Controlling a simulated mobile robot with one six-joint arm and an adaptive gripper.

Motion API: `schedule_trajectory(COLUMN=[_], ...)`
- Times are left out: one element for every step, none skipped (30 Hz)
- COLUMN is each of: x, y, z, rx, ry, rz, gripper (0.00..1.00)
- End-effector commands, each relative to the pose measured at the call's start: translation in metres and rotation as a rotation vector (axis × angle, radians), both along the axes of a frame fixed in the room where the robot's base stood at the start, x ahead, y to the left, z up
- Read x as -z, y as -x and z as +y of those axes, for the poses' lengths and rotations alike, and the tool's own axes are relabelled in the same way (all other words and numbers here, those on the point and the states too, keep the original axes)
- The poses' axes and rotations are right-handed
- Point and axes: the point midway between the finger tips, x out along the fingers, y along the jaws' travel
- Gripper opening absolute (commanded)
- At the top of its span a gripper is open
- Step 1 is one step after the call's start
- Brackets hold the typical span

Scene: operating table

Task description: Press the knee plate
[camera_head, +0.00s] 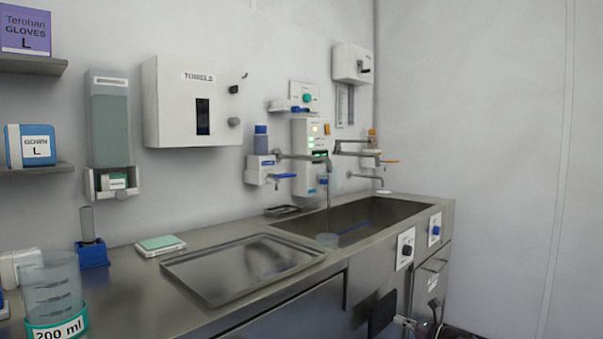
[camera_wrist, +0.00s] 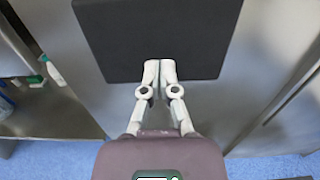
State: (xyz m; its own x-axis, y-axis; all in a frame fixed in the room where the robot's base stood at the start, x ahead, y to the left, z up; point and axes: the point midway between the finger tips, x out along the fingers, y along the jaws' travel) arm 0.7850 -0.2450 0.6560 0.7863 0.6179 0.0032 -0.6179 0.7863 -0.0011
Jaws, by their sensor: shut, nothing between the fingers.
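The knee plate is a black rectangular panel (camera_head: 383,312) on the steel front of the sink cabinet, below the basin. In the wrist view the plate (camera_wrist: 160,30) fills the top middle. My gripper (camera_wrist: 160,66) is shut and empty, its two pale fingertips together in front of the lower half of the plate. In the head view its fingers (camera_head: 400,320) show at the bottom edge, just right of the plate. I cannot tell whether the tips touch the plate.
The steel sink basin (camera_head: 370,215) lies above the plate, with a spout (camera_head: 327,170) over it. A knob panel (camera_head: 405,249) is on the cabinet front, right of the plate. A metal tray (camera_head: 240,268) and a 200 ml beaker (camera_head: 52,290) stand on the counter.

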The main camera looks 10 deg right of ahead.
Motion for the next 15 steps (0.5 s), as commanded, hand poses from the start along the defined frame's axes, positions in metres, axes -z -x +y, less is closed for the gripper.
schedule_trajectory(x=[0.0,0.0,0.0,0.0,0.0,0.0,0.0,0.0,0.0,0.0,0.0,0.0,0.0,0.0,0.0], y=[0.009,0.013,0.019,0.023,0.026,0.032,0.036,0.039,0.044,0.047,0.05,0.054,0.057,0.059,0.062], z=[-0.006,-0.009,-0.013,-0.016,-0.019,-0.023,-0.026,-0.029,-0.032,-0.035,-0.037,-0.04,-0.042,-0.044,-0.046], rx=[0.003,0.002,0.003,0.003,0.002,0.001,0.002,0.002,0.001,0.001,0.001,0.001,0.001,0.0,-0.001], ry=[0.0,0.0,0.001,0.001,0.001,0.001,0.001,0.001,0.001,0.001,0.001,0.001,0.001,0.001,0.001], rz=[0.0,0.0,0.001,0.001,0.001,0.001,0.001,0.001,0.001,0.001,0.0,0.0,0.0,0.0,0.0], gripper=[0.0,0.0,0.0,0.0,0.0,0.0,0.0,0.0,0.0,0.0,0.0,0.0,0.0,0.0,0.0])
